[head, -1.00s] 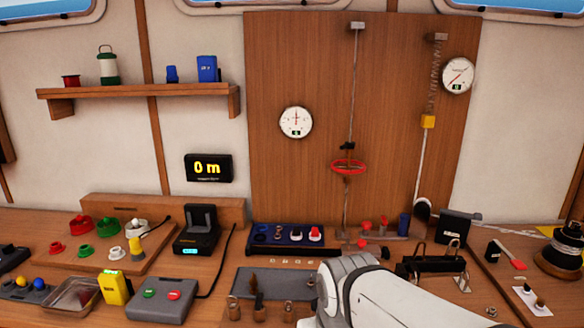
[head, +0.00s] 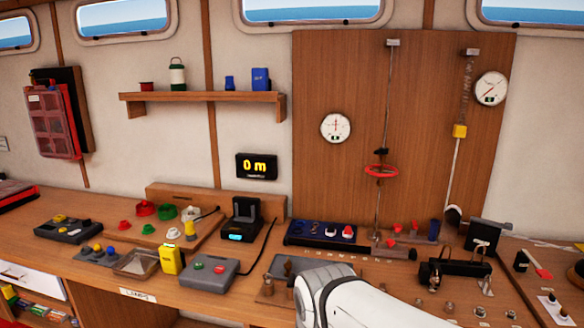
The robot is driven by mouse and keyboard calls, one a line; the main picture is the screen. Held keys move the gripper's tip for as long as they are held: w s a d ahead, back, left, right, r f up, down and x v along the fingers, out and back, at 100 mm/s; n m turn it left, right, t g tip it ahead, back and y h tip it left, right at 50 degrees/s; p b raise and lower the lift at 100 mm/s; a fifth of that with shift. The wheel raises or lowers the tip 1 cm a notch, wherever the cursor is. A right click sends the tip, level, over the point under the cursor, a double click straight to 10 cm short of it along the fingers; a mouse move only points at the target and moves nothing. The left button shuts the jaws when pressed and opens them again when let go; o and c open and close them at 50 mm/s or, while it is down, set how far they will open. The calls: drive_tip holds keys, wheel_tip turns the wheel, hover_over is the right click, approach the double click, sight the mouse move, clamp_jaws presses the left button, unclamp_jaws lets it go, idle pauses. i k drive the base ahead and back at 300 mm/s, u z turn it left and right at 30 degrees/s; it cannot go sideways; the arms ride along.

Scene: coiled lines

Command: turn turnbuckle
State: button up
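The turnbuckle (head: 380,171) hangs upright in a thin vertical line on the brown wooden wall panel. It has a red ring around it and a dark piece just above the ring. The line runs from a bracket (head: 393,43) at the top of the panel down to the bench. A round white dial (head: 335,127) is on the panel to the left of the turnbuckle. My white arm shows at the bottom middle, low over the bench and well below the turnbuckle. My gripper's fingers do not show. Nothing of mine touches the turnbuckle.
A second line with a spring and a yellow block (head: 459,131) hangs to the right, beside another dial (head: 491,88). A blue tray (head: 321,235) and red-handled parts stand on the bench below the panel. A black stand (head: 487,236) is at right.

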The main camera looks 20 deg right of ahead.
sight(381, 184)
drive_tip(key=u, duration=0.25)
drive_tip(key=k, duration=1.15)
drive_tip(key=z, duration=0.8)
drive_tip(key=i, duration=0.95)
